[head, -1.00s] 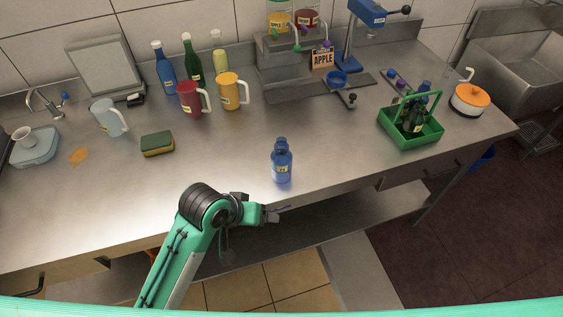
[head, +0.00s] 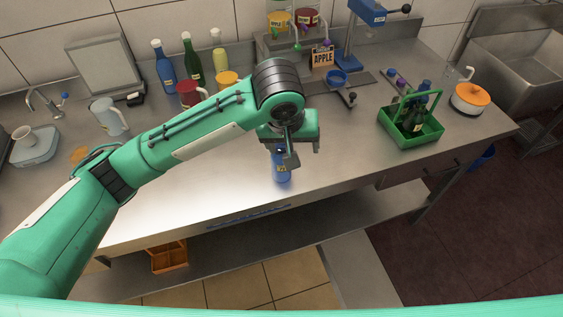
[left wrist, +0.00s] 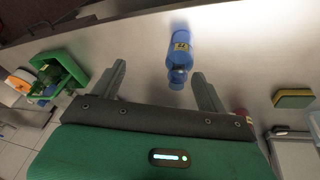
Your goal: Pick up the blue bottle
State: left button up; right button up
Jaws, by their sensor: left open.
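The small blue bottle (head: 282,172) with a yellow label stands on the steel counter near its front edge. In the head view its upper part is hidden behind my left gripper (head: 291,158). In the left wrist view the bottle (left wrist: 180,53) shows beyond the two spread fingers of my left gripper (left wrist: 161,88), nearer the right finger. The left gripper is open and empty, above the bottle. No contact with the bottle is visible. My right gripper is not in view.
A green crate (head: 428,134) with dark bottles stands to the right, near an orange-lidded pot (head: 469,99). A tall blue bottle (head: 164,68), a green bottle (head: 191,58) and mugs stand at the back left.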

aim_at(281, 147)
pick_arm(q)
notch_tip(281, 147, up, 4)
jog(key=w+a+n+y, duration=0.2)
jog(key=w, duration=0.1)
jog(key=p+x, duration=0.1)
jog(key=x, duration=0.7)
jog(key=shift+w+f, duration=0.1)
jog(key=shift+f, duration=0.25)
jog(key=p+x, duration=0.1)
jog(key=x, duration=0.1)
jog(key=p+x, duration=0.1)
jog(key=x, duration=0.1)
jog(key=shift+w, duration=0.25)
jog(key=shift+w+f, duration=0.15)
jog(key=shift+f, duration=0.35)
jog(key=c, duration=1.6)
jog(key=shift+o, duration=0.2)
jog(key=shift+r, duration=0.15)
